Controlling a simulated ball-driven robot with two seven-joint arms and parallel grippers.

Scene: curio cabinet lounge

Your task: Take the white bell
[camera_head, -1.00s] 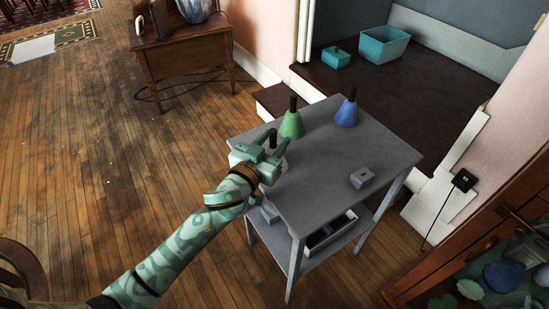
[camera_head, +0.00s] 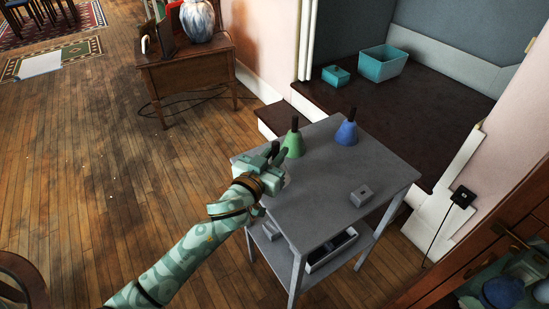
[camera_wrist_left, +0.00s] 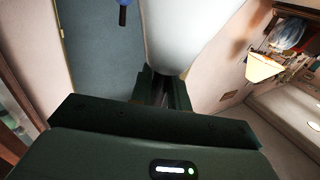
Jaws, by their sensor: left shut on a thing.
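The white bell (camera_wrist_left: 195,38) fills the upper middle of the left wrist view. Its handle end lies between the fingers of my left gripper (camera_wrist_left: 163,92), which is shut on it. In the head view my left gripper (camera_head: 276,155) is over the left edge of the grey table (camera_head: 325,185) and hides most of the white bell. A green bell (camera_head: 293,144) stands just behind it, with a dark handle. A blue bell (camera_head: 347,132) stands at the table's far edge. My right gripper is not in view.
A small grey block (camera_head: 361,196) lies on the table's right side. The lower shelf holds a bin (camera_head: 330,252). Two teal boxes (camera_head: 384,66) (camera_head: 336,76) sit on the dark raised floor behind. A wooden cabinet stands at the lower right. The table's front is clear.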

